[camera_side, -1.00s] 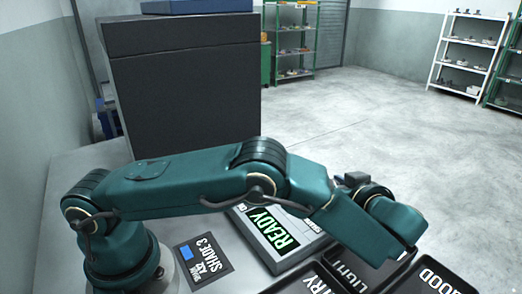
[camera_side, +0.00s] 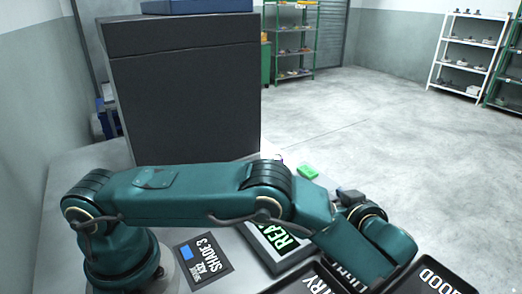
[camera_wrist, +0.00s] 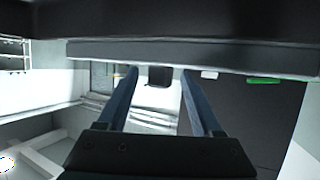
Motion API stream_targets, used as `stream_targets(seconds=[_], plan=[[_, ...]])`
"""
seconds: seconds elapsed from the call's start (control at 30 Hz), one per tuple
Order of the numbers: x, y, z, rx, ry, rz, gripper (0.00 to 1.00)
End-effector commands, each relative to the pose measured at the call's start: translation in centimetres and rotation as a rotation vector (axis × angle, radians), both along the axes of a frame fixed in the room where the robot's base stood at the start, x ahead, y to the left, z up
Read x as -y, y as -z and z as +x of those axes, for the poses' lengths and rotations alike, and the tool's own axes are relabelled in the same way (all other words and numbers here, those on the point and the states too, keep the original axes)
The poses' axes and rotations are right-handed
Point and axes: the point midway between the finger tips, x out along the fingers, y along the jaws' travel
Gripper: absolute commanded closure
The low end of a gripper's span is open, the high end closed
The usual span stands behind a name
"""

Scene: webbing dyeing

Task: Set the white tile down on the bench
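My gripper (camera_wrist: 160,72) shows in the wrist view with its two blue fingers apart and no tile visible between them. In the side view my arm hides the fingers. I cannot clearly identify the white tile. A small white piece (camera_wrist: 209,74) lies beyond the right finger in the wrist view, apart from it, and may be the tile. In the side view a small white patch (camera_side: 270,157) shows just behind my arm's elbow; whether it is the same piece I cannot tell.
A green block (camera_side: 308,172) lies on the bench (camera_side: 75,160) behind my arm. A device with a partly covered green display (camera_side: 283,238), a SHADE 3 card (camera_side: 204,259) and black labelled trays (camera_side: 432,277) are around my arm. A large dark cabinet (camera_side: 185,90) stands behind.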

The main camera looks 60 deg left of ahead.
Motion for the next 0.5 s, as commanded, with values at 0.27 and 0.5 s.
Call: stream_targets(seconds=[0.27,0.5], plan=[[0.6,-0.3,-0.2,0.003,0.002,-0.001,0.33],[3.3,-1.5,-1.3,0.002,0.002,-0.001,0.33]])
